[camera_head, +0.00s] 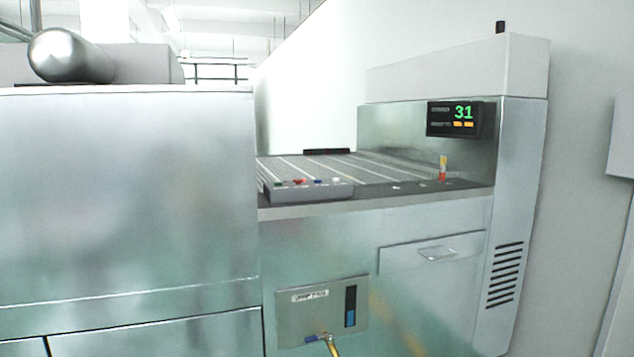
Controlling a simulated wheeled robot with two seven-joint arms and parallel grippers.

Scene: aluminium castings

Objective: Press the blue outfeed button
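The blue button (318,181) is a small dot on a grey, sloped control panel (310,193) at the front edge of the machine's slatted top. A red button (299,182) is just left of it and a white one (336,180) just right. A dark green button (280,184) is at the panel's left end. The buttons are small, so I cannot tell if any is pressed in. Neither of my grippers shows in the head view.
A large metal housing (130,190) fills the left side, close to the panel's left end. A display reading 31 (455,119) is on the right cabinet. A blue-handled brass valve (325,340) sticks out below.

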